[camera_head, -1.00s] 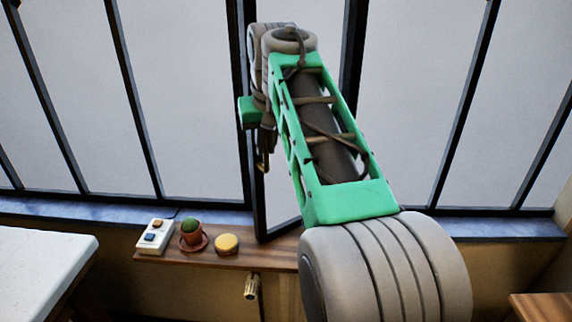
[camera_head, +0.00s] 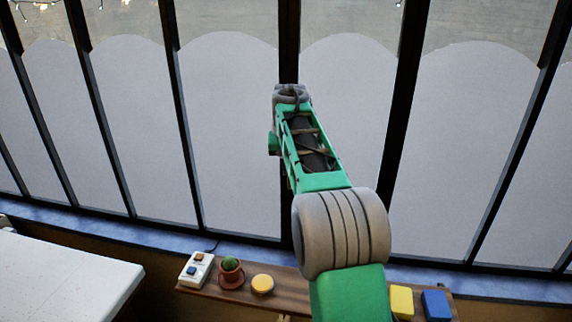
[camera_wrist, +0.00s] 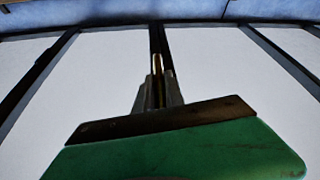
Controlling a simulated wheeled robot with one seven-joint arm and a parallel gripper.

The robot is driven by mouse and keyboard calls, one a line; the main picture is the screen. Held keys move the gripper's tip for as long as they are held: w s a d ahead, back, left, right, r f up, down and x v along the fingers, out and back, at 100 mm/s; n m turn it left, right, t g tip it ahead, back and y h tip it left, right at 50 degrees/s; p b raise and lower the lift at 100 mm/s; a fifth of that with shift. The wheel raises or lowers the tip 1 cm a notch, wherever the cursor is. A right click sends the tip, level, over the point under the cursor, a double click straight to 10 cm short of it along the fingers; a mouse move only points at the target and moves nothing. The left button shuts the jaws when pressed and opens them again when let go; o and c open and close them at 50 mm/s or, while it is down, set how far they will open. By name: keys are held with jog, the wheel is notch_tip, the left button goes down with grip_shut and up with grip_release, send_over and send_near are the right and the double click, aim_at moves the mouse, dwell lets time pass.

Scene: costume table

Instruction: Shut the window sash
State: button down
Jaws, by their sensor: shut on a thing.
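The window sash (camera_head: 352,95) is a tall pale pane in a dark frame, in the middle of the window wall in the head view. It looks in line with the panes beside it; whether a thin gap is left at its edge I cannot tell. My arm reaches up in front of it and hides part of its lower left side. In the wrist view my gripper (camera_wrist: 158,92) is shut on a narrow brass-coloured handle (camera_wrist: 157,64) at a dark upright bar. In the head view the fingers and the handle are hidden behind my arm.
A wooden shelf (camera_head: 327,299) runs below the window. It holds a switch box (camera_head: 196,268), a potted cactus (camera_head: 231,271), a round yellow thing (camera_head: 262,285), a yellow block (camera_head: 401,302) and a blue block (camera_head: 437,306). A white table (camera_head: 65,275) stands at the left.

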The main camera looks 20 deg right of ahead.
jog(key=shift+w+d+r, duration=0.1)
jog(key=shift+w+r, duration=0.1)
jog(key=shift+r, duration=0.05)
jog(key=c, duration=1.6)
grip_release()
jog(key=shift+w+d+f, duration=0.15)
jog(key=shift+w+f, duration=0.05)
jog(key=shift+o, duration=0.8)
jog(key=v, duration=0.8)
jog(key=shift+p, duration=0.4)
jog(key=shift+s, duration=0.1)
